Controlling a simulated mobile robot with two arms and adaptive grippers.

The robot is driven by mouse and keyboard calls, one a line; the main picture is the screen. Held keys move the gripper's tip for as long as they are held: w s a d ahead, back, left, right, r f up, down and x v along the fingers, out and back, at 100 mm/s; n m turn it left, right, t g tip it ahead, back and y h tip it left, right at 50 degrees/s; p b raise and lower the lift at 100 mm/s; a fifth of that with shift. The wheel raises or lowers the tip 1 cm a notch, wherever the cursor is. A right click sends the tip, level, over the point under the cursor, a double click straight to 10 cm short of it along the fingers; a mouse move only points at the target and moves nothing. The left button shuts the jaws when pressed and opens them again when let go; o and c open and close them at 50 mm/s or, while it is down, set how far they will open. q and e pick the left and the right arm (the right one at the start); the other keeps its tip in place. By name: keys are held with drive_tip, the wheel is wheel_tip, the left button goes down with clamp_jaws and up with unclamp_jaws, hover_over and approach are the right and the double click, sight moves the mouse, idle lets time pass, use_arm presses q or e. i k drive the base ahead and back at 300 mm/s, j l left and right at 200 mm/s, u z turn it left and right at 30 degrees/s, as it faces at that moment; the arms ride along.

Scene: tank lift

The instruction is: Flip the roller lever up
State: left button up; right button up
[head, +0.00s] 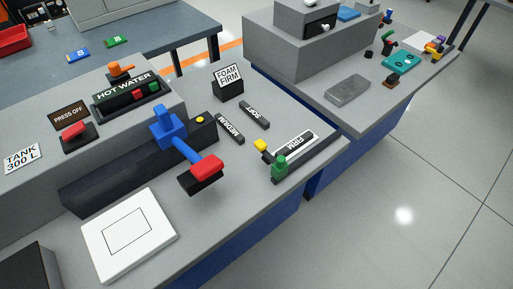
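The likely roller lever is a blue arm (186,152) on a blue pivot block (168,127), with a red grip (207,167) at its end. It slants down to the right, toward the front of the bench. A black piece (202,184) sits directly under the red grip. The pivot is at a long black housing (120,175). No label on this lever is readable. Neither of my grippers is in view.
A white square plate (157,225) lies in front of the lever. Behind are a red press-off button (74,130) and the HOT WATER panel (125,88). Right are MEDIUM (230,128) and SOFT labels (254,114), a FIRM plate (298,143) and a green knob (279,168).

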sight(261, 146)
drive_tip(key=i+l+u, duration=0.15)
drive_tip(key=l+u, duration=0.15)
drive_tip(key=u, duration=0.2)
drive_tip(key=i+l+u, duration=0.1)
drive_tip(key=l+u, duration=0.25)
drive_tip(key=u, duration=0.15)
drive_tip(key=l+u, duration=0.2)
drive_tip(key=l, duration=0.75)
drive_tip(key=l+u, duration=0.25)
drive_tip(key=l, duration=0.75)
drive_tip(key=k+l+u, duration=0.2)
drive_tip(key=l, duration=1.55)
drive_tip(key=k+l, duration=0.1)
drive_tip(key=l, duration=1.45)
drive_tip(key=k+u, duration=0.05)
